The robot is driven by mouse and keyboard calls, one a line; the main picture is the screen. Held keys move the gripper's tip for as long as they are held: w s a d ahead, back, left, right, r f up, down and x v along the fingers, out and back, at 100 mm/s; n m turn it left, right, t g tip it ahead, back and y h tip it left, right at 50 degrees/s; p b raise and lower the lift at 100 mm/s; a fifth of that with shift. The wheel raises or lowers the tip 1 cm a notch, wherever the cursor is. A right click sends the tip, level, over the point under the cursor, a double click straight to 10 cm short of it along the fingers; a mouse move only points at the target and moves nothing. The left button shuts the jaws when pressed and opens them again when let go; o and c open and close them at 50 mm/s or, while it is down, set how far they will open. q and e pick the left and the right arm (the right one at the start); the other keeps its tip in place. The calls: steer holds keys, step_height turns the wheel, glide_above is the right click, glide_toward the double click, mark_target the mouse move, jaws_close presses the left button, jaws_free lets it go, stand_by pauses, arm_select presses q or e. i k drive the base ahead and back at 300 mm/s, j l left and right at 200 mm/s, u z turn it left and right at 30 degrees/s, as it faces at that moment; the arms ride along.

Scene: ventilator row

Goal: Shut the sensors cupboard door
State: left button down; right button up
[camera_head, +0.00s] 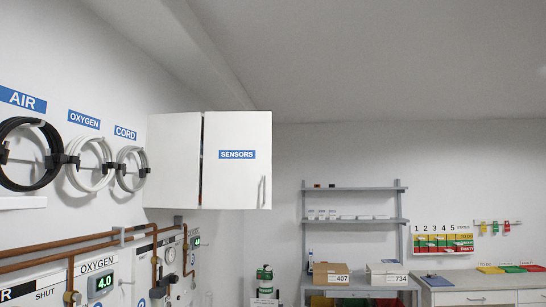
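The white sensors cupboard (174,160) hangs on the left wall, above the pipes. Its door (236,180) carries a blue SENSORS label (237,155) and appears to stand open, swung out from the wall with its face towards me. A narrow dark gap shows between the cupboard's side and the door's left edge. The upright handle (263,192) is near the door's lower right corner. The door hides the cupboard's inside. Neither of my grippers is in view.
Coiled hoses (93,163) hang on the left wall before the cupboard. Copper pipes (65,250) and gauge panels run below. At the back are a grey shelf (352,220), boxes (331,274) and a counter (480,281). The air right of the door looks clear.

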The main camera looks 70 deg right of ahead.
mark_target(237, 174)
steer(key=z, duration=1.75)
